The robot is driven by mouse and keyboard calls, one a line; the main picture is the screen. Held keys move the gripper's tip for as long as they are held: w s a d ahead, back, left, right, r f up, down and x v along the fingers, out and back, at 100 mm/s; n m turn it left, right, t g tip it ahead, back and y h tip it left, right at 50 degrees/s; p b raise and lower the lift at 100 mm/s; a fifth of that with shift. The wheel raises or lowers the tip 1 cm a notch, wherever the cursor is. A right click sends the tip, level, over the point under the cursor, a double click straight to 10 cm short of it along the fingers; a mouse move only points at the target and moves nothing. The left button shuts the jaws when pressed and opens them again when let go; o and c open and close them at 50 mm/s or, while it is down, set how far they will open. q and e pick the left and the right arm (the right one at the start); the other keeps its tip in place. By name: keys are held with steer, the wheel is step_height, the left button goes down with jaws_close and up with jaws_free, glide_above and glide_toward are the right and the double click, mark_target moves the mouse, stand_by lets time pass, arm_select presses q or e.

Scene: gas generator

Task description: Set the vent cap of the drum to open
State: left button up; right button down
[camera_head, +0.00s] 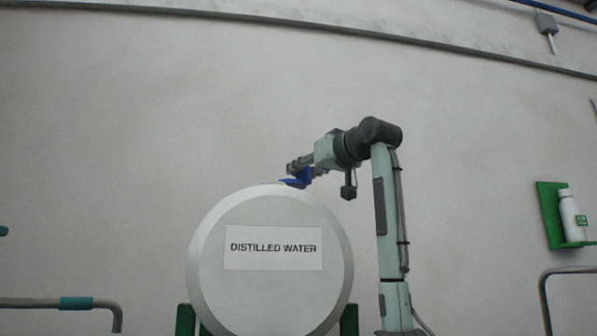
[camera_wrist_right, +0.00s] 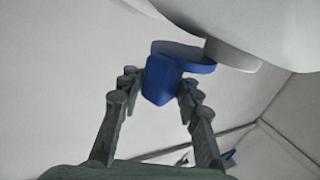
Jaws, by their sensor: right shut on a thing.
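The drum (camera_head: 270,260) is a pale grey cylinder lying on its side, its round face labelled "DISTILLED WATER". The blue vent cap (camera_head: 295,182) is at the top of the drum, just right of its middle. In the right wrist view the cap (camera_wrist_right: 182,55) has a flat blue disc and a blocky tab, beside a pale round fitting (camera_wrist_right: 230,55) on the drum (camera_wrist_right: 255,20). My right gripper (camera_head: 298,169) reaches the cap from the right above the drum. Its fingers (camera_wrist_right: 158,84) are on both sides of the blue tab, shut on it. My left gripper is not in view.
Green supports (camera_head: 348,320) hold the drum from below. A green wall bracket with a white bottle (camera_head: 569,215) is at the right. Grey pipe rails (camera_head: 545,295) stand at both lower sides. The wall behind is plain, with free room above the drum.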

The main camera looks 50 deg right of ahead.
steer(key=shift+s+d, duration=0.2)
steer(key=shift+d, duration=0.15)
stand_by(0.5)
steer(key=c, duration=1.5)
jaws_free()
steer(key=shift+f, duration=0.1)
steer(key=shift+o, duration=1.1)
steer(key=shift+s+d, duration=0.15)
steer(key=shift+d, duration=0.05)
steer(key=shift+a, duration=0.2)
steer(key=shift+s+a, duration=0.1)
steer(key=shift+s, duration=0.25)
steer(key=v, duration=1.1)
steer(key=shift+s, duration=0.15)
steer(key=shift+c, duration=0.3)
